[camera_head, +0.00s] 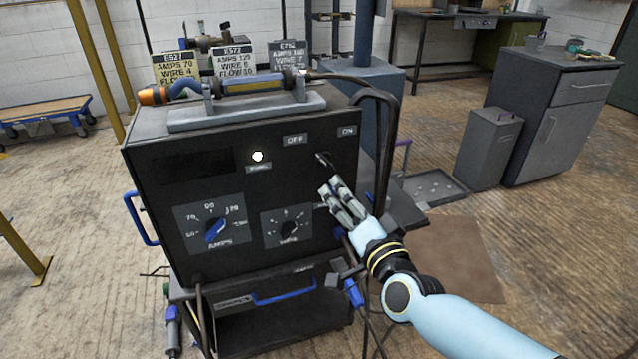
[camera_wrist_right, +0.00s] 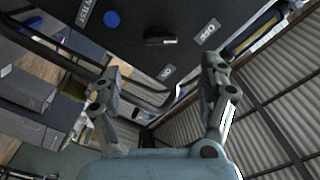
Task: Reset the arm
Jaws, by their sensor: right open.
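My right arm comes in from the lower right in the head view. Its gripper (camera_head: 336,192) is open and empty in front of the black welding machine (camera_head: 200,262), just below the small switch (camera_head: 322,160) under the ON and OFF labels. In the right wrist view, the two fingers of the gripper (camera_wrist_right: 162,72) stand wide apart, with nothing between them. My left gripper is not in view.
A torch (camera_head: 245,88) lies on a rack on top of the machine, with several label cards (camera_head: 232,60) behind it. A cable (camera_head: 388,130) loops down the machine's right side. A grey cabinet (camera_head: 556,135) stands at the right.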

